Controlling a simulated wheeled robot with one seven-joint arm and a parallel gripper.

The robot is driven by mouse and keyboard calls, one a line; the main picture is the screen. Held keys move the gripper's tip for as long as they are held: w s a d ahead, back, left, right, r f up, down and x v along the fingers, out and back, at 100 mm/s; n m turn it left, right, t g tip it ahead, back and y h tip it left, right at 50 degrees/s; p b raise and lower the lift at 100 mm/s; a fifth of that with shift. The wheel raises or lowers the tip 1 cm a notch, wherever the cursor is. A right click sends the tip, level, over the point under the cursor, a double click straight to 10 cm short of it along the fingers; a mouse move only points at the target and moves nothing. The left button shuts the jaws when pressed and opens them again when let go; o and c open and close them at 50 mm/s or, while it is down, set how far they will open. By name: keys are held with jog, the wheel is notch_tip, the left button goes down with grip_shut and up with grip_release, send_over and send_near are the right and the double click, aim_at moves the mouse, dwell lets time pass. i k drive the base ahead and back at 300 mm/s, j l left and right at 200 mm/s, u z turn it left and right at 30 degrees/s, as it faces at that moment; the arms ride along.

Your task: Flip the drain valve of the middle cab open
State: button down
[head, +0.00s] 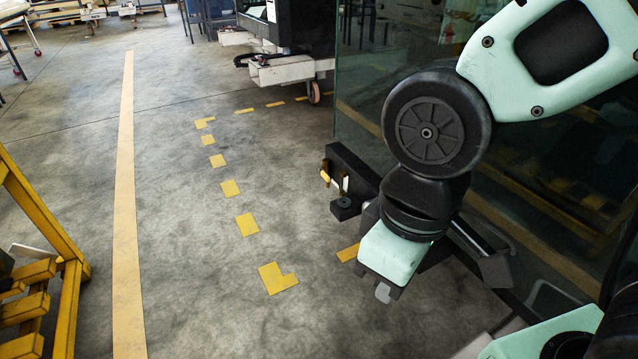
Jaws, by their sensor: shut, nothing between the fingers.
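A large glass-walled cab (362,100) with a black lower frame fills the right side, largely behind my arm. At its lower left corner, a small brass-coloured fitting with a pale lever (332,180) sticks out from the black frame; it looks like a drain valve, but its setting is too small to tell. A black block (344,208) sits just below it. My gripper (384,291) is shut and empty, pointing down in front of the cab, below and to the right of the fitting and apart from it. I cannot tell whether this is the middle cab.
A yellow slatted rack (62,300) stands at the left edge. A dark machine on a wheeled white base (285,70) stands at the back. The concrete floor between, with yellow tape marks (247,224), is clear.

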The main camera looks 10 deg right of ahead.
aim_at(325, 177)
jog(key=i+j+z, duration=0.15)
jog(key=i+j, duration=1)
jog(key=j, duration=0.15)
